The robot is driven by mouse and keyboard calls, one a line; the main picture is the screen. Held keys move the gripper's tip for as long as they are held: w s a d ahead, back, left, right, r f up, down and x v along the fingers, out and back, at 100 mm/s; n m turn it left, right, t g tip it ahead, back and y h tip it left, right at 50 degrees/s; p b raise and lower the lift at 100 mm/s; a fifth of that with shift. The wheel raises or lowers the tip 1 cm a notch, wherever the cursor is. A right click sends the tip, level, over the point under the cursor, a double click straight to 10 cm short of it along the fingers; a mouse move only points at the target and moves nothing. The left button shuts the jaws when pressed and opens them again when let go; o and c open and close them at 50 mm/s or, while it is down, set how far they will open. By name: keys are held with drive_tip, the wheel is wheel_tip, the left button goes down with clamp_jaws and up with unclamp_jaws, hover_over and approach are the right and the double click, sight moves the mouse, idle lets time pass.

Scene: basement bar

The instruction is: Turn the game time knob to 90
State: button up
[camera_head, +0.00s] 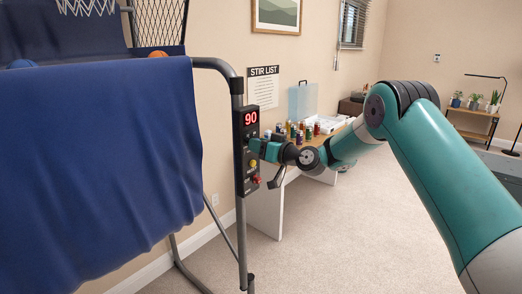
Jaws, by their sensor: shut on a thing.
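The control panel (241,185) is a tall black box on the grey post of the basketball arcade machine. Its red display (251,118) reads 90. A yellow button (253,164) and a red button (256,180) sit on the panel's lower part. My gripper (257,148) reaches in from the right and is shut at the panel face, below the display and above the yellow button. The game time knob is hidden behind my gripper's fingers, which are closed on it.
A blue cloth (100,160) covers the machine's front at left, beside the post (239,230). The carpet in front is clear.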

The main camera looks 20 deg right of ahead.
drive_tip(key=o, duration=0.9)
drive_tip(key=shift+d, duration=0.1)
drive_tip(key=b+v, duration=0.8)
drive_tip(key=v, duration=0.9)
drive_tip(key=shift+s, duration=0.15)
